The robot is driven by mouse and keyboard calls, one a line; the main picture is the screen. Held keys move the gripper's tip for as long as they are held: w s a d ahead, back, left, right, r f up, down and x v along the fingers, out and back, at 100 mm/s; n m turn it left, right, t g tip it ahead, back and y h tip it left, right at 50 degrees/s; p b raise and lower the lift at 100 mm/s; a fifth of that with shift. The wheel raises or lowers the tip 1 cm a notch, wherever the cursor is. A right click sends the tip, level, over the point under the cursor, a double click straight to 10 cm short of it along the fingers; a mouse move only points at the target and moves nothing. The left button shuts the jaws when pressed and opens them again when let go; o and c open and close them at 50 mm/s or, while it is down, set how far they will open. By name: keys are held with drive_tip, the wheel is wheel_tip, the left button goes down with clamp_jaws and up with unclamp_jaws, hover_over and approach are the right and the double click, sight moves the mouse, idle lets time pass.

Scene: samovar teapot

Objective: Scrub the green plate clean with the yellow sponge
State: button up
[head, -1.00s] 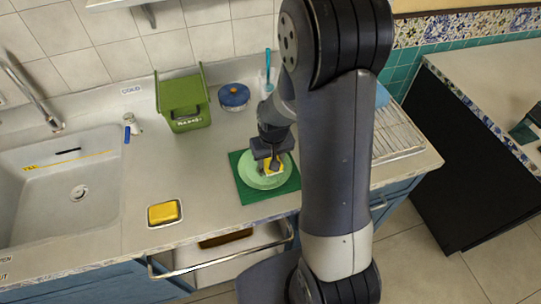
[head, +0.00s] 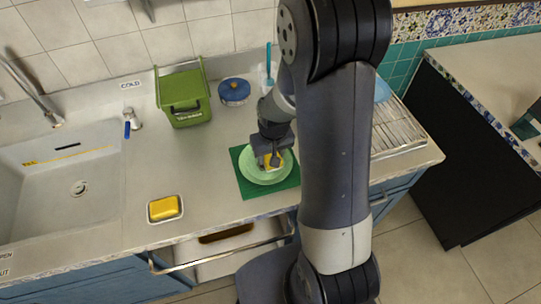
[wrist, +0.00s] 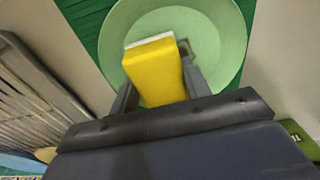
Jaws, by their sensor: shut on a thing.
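The light green plate (head: 252,174) lies on a dark green mat (head: 286,185) on the counter. My gripper (head: 271,160) is over the plate, pointing down, and shut on the yellow sponge (head: 278,160). In the wrist view the sponge (wrist: 156,72), with a pale strip along its far end, sits between the two fingers over the plate (wrist: 226,40). A small brownish smudge (wrist: 185,47) shows on the plate beside the sponge. Whether the sponge touches the plate is hard to tell. My fingers and the sponge hide part of the plate.
A yellow block in a white dish (head: 165,214) sits left of the mat. A green bin (head: 185,98) and a blue-lidded pot (head: 234,91) stand behind. The sink (head: 60,185) is at left, a wire rack (head: 398,130) at right. An open drawer (head: 225,255) juts below.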

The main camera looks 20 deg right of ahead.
wheel_tip(320, 180, up, 3)
drive_tip(key=shift+f+p, duration=0.1)
drive_tip(key=shift+p, duration=0.95)
drive_tip(key=shift+d+r+p, duration=0.15)
drive_tip(key=shift+r+p, duration=0.4)
drive_tip(key=shift+r, duration=0.2)
drive_tip(key=shift+r+p, duration=1.1)
drive_tip(key=shift+r, duration=0.55)
